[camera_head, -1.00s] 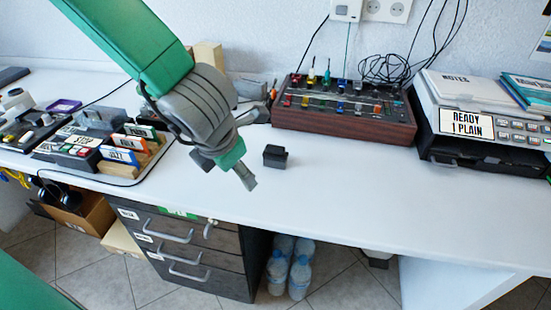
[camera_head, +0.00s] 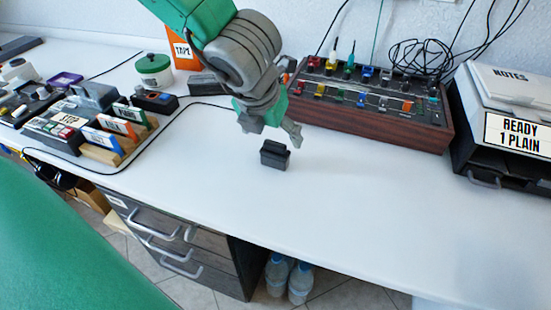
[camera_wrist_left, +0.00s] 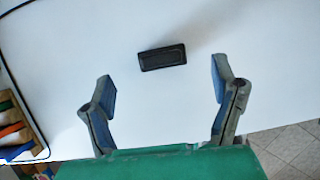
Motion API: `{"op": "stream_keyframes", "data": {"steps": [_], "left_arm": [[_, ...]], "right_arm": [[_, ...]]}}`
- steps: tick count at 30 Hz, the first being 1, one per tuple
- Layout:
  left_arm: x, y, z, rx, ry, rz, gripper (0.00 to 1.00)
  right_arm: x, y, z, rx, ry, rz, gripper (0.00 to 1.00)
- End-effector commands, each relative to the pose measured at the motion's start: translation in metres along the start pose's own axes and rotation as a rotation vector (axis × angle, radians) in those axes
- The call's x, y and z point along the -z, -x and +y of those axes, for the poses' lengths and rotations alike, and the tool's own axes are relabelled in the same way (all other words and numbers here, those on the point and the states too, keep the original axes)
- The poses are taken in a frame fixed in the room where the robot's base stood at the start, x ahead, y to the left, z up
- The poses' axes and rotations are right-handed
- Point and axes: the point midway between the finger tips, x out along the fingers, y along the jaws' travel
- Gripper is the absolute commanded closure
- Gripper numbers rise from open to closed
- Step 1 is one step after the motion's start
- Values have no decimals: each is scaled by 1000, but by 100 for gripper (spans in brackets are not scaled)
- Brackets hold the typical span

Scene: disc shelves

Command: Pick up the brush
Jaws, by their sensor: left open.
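The brush looks to be the small dark block (camera_head: 274,154) lying on the white table, below and beside my left gripper in the head view. It also shows in the left wrist view as a black rectangular block (camera_wrist_left: 162,57), ahead of the fingertips and roughly between their lines. My left gripper (camera_head: 270,132) is above the table, close to the block. In the left wrist view its two fingers (camera_wrist_left: 164,83) are spread wide with nothing between them. My right gripper is not seen.
A wooden-sided mixer panel (camera_head: 372,124) with coloured knobs stands behind the block. A printer-like machine (camera_head: 510,135) is at the right. Card racks and devices (camera_head: 90,130) crowd the left. A green-lidded jar (camera_head: 154,70) and orange box (camera_head: 184,52) stand behind. The table front is clear.

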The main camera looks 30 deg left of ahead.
Motion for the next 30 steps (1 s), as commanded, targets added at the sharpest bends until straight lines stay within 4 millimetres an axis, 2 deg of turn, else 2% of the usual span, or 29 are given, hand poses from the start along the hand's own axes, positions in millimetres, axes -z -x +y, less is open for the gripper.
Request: {"op": "stream_keyframes", "data": {"steps": [1, 3, 11, 18, 21, 26, 27, 29, 30], "left_arm": [[1, -11, 0, -1, 0, 2, 21], [1, -18, 1, 0, 0, 1, 21], [1, -33, 3, 3, 2, 0, 21], [2, -70, 3, 2, 2, 2, 21], [2, -76, 2, 2, 1, 1, 21], [1, -74, 1, 2, 0, -1, 21], [1, -74, 1, 2, 0, -1, 24], [1, -74, 2, 3, 0, -1, 45], [1, -75, 2, 3, 1, 0, 59]], "right_arm": [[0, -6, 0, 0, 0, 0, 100], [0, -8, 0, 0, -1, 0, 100], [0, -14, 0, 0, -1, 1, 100], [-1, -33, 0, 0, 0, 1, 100], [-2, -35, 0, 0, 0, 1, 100], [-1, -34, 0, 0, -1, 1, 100], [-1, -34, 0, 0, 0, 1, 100], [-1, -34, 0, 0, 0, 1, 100], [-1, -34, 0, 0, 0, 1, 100]]}}
